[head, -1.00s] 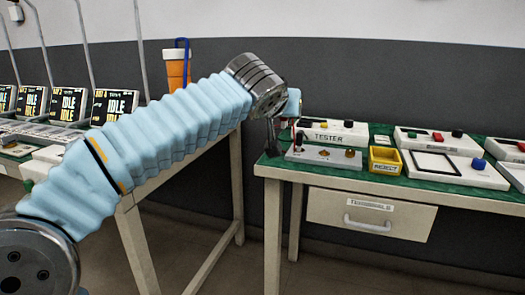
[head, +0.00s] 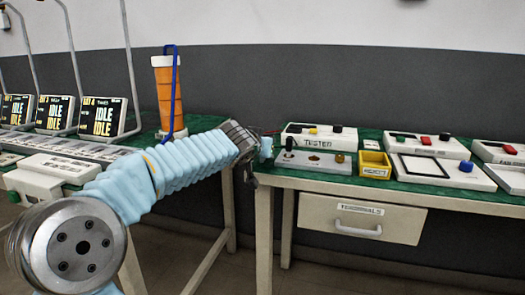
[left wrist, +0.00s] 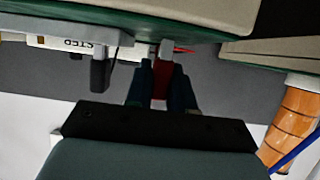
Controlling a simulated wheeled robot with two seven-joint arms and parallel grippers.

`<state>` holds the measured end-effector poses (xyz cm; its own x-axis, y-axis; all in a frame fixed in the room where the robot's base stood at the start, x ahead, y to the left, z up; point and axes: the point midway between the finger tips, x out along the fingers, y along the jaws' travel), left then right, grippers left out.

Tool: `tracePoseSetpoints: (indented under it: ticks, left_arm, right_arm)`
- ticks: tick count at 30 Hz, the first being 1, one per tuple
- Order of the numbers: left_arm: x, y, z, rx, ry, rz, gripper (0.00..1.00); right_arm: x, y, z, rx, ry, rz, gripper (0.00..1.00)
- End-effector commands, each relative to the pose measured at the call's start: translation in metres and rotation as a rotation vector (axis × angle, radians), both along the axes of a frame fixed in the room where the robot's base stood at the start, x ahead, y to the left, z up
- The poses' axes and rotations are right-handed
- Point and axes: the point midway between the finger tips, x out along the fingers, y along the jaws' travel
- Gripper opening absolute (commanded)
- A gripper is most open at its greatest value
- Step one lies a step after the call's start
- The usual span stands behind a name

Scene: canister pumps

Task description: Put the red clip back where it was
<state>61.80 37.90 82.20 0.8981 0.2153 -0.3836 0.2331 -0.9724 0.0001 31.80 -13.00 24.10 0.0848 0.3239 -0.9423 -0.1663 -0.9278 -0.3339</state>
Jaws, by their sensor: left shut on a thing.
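The red clip (left wrist: 162,84) is between the two dark fingers of my left gripper (left wrist: 161,82) in the left wrist view. The gripper is shut on it. A thin red lead (left wrist: 184,50) shows beside the clip's tip. A light grey post (left wrist: 167,48) is right at the tip; I cannot tell whether they touch. A dark post (left wrist: 99,74) hangs beside them in this tilted view. In the head view my left gripper (head: 265,152) is at the left end of the tester (head: 318,142) and its grey front strip (head: 315,168); the clip is not clear there. My right gripper is not in view.
A yellow reject bin (head: 374,172) stands right of the tester. White units with coloured knobs (head: 432,146) fill the bench further right. A drawer (head: 355,222) is below. An orange cylinder (head: 163,95) with a blue tube stands on the left bench.

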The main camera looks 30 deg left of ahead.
Motion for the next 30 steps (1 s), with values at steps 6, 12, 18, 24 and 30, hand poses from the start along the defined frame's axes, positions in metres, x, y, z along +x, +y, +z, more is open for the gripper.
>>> tracePoseSetpoints:
  ticks: [6,12,18,24,30]
  left_arm:
    - [0.000,0.000,0.000,0.000,-0.001,0.000,0.00]
    - [0.000,0.000,-0.001,0.001,-0.001,0.001,0.35]
    - [0.000,0.000,-0.001,0.000,-0.001,0.000,0.48]
    - [0.000,0.000,0.001,0.000,-0.001,0.000,0.48]
    - [-0.023,-0.006,0.012,0.000,-0.005,0.000,0.48]
  right_arm:
    - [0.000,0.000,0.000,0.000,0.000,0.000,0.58]
    - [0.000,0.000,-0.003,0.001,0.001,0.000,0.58]
    - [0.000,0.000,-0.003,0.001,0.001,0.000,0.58]
    - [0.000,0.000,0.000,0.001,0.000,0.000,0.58]
    - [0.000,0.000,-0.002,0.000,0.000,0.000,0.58]
